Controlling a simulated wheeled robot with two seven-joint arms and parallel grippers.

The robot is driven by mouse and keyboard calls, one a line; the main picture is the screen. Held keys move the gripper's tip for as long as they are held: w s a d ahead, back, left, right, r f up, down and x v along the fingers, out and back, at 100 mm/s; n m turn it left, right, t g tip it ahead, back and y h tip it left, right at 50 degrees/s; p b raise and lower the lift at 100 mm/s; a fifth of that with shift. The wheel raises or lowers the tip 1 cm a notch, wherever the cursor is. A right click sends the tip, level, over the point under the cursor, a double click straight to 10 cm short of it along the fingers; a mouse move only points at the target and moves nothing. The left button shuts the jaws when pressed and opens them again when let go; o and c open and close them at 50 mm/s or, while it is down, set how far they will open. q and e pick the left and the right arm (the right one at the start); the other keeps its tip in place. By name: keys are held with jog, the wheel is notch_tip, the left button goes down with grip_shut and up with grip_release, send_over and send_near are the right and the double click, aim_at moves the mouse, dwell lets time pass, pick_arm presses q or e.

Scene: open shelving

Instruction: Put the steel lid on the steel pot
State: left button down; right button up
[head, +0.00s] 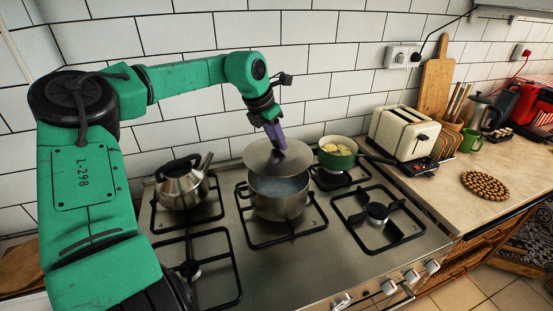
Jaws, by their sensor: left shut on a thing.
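The steel pot (279,203) stands on the middle burner of the hob, with pale liquid showing inside. The steel lid (262,158) is a round grey disc, held tilted above the back part of the pot's opening. The front of the opening is uncovered. My left gripper (276,138) points down from the wall side and is shut on the lid near its centre; the fingers hide the lid's knob. I cannot tell whether the lid's edge touches the pot's rim. My right gripper does not show.
A steel kettle (183,184) stands left of the pot. A green saucepan (337,157) with yellow pieces sits close behind right. A cream toaster (404,132) stands on the counter (447,205). The front-right burner (378,213) is empty. The tiled wall is close behind.

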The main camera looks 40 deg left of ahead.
aim_at(274, 153)
pick_arm(q)
notch_tip(274, 153, down, 7)
jog(key=shift+s+d+r+p, duration=0.1)
jog(key=shift+d+p, duration=0.05)
jog(key=shift+p, duration=0.45)
jog(key=c, duration=0.7)
grip_release()
jog(key=shift+c, duration=0.2)
jog(key=shift+o, duration=0.9)
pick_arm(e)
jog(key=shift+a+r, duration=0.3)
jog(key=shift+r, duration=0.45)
pick_arm(q)
jog(key=shift+s+r, duration=0.1)
jog(key=shift+r, duration=0.4)
jog(key=b+v, duration=0.3)
jog(key=v, duration=0.7)
jog(key=shift+s+r, duration=0.2)
jog(key=shift+r, duration=0.3)
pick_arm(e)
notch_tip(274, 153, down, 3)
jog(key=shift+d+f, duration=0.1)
